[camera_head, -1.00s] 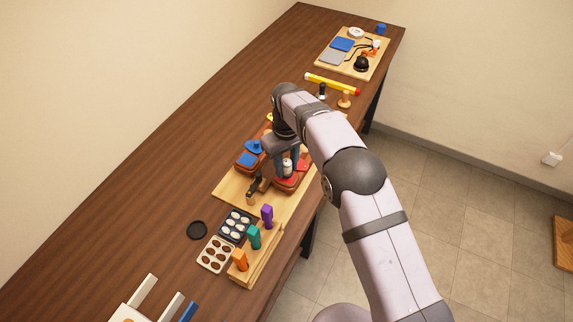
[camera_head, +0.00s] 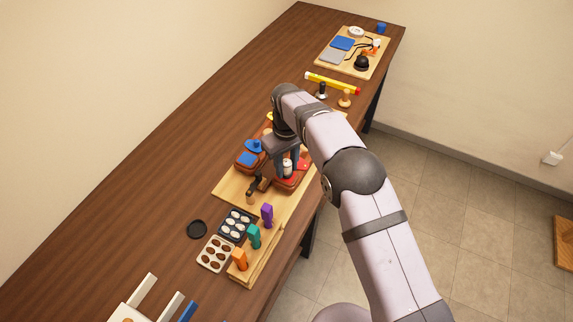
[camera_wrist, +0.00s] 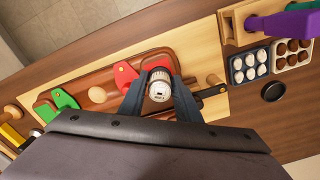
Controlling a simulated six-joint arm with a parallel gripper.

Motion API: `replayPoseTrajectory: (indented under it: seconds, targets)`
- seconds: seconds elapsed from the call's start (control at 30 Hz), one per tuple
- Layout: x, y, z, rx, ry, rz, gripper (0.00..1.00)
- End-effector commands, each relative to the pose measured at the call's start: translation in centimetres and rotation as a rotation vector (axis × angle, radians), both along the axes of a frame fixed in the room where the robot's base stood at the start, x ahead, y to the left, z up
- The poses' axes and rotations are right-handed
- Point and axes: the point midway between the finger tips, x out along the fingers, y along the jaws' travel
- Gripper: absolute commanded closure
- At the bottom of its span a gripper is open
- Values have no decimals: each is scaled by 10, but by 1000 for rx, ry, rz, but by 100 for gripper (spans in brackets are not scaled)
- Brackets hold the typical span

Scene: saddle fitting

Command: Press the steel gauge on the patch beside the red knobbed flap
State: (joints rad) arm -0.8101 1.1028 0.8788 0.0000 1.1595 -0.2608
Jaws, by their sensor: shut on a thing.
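My gripper (camera_wrist: 158,96) is shut on the steel gauge (camera_wrist: 159,84), a short round cylinder with a pale marked face in the wrist view. The gauge (camera_head: 287,166) also shows between my fingers in the head view. It is over a red patch (camera_wrist: 163,61), which is mostly hidden behind it; whether they touch I cannot tell. The red knobbed flap (camera_wrist: 125,76) lies just left of the gauge in the wrist view, on the same brown saddle-like piece (camera_wrist: 102,73). In the head view my arm partly covers the flap (camera_head: 304,155).
A green flap (camera_wrist: 63,103) is further left in the wrist view. A blue knobbed flap (camera_head: 254,146) sits on a neighbouring piece. A rack with coloured handles (camera_head: 255,254) and egg-like trays (camera_head: 236,224) stand nearby.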

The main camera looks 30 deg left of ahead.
Motion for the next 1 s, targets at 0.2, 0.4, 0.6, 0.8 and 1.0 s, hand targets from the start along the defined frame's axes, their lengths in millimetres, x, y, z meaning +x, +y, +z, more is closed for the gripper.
replayPoseTrajectory:
  seconds: [0.2,0.4,0.6,0.8,1.0]
  targets:
    - [0,0,-3,1,0,0,86]
    - [0,0,-5,1,0,0,86]
    - [0,0,-8,1,0,0,86]
    - [0,0,-9,1,0,0,86]
    - [0,0,-9,1,0,0,86]
